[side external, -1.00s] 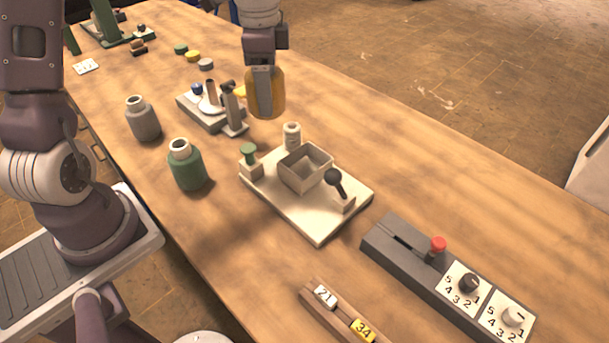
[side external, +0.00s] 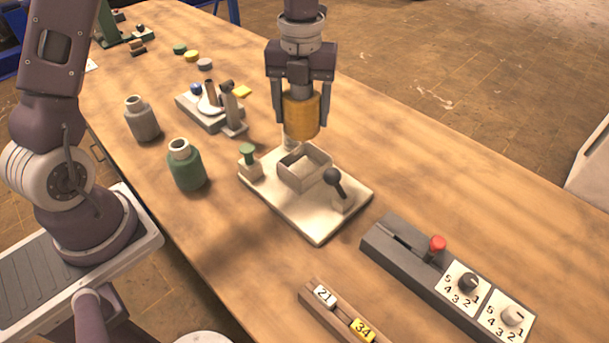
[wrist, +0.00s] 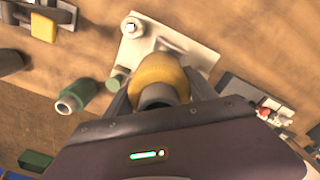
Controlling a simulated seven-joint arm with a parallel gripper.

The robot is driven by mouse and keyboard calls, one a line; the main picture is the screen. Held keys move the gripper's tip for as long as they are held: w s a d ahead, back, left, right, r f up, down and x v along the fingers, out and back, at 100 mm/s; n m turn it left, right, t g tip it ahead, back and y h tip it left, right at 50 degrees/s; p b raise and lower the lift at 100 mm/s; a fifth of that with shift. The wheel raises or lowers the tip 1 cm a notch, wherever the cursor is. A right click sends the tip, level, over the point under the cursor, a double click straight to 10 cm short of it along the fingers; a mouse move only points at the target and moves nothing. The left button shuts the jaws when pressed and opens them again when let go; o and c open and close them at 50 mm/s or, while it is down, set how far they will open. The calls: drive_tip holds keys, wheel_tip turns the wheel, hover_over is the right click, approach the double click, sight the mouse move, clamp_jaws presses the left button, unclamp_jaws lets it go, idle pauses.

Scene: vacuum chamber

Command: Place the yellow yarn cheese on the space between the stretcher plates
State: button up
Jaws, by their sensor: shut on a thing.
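The yellow yarn cheese (side external: 301,115) is a short upright yellow-orange cylinder on a grey core. My gripper (side external: 300,121) is shut on it, one finger on each side, and holds it above the back of a cream base plate (side external: 313,224). In the wrist view the cheese (wrist: 160,73) sits between the fingers and hides part of the cream plate (wrist: 139,57). An open, thin-walled square box (side external: 304,172) stands on the plate, in front of and below the cheese. I cannot tell which parts are the stretcher plates.
The cream plate also carries a green knob (side external: 248,152) and a black-ball lever (side external: 335,180). Green (side external: 186,168) and grey (side external: 142,121) bottles stand to the left. A grey device with a yellow block (side external: 242,91) stands behind. A dial box (side external: 440,265) lies front right.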

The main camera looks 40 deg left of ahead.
drive_tip(key=f+m, duration=0.1)
drive_tip(key=f, duration=0.2)
drive_tip(key=f+m, duration=0.2)
drive_tip(key=f, duration=0.2)
drive_tip(key=d+f+m, duration=0.1)
drive_tip(key=f, duration=0.3)
drive_tip(key=shift+s, duration=0.25)
drive_tip(key=shift+f, duration=0.15)
drive_tip(key=o, duration=1.5)
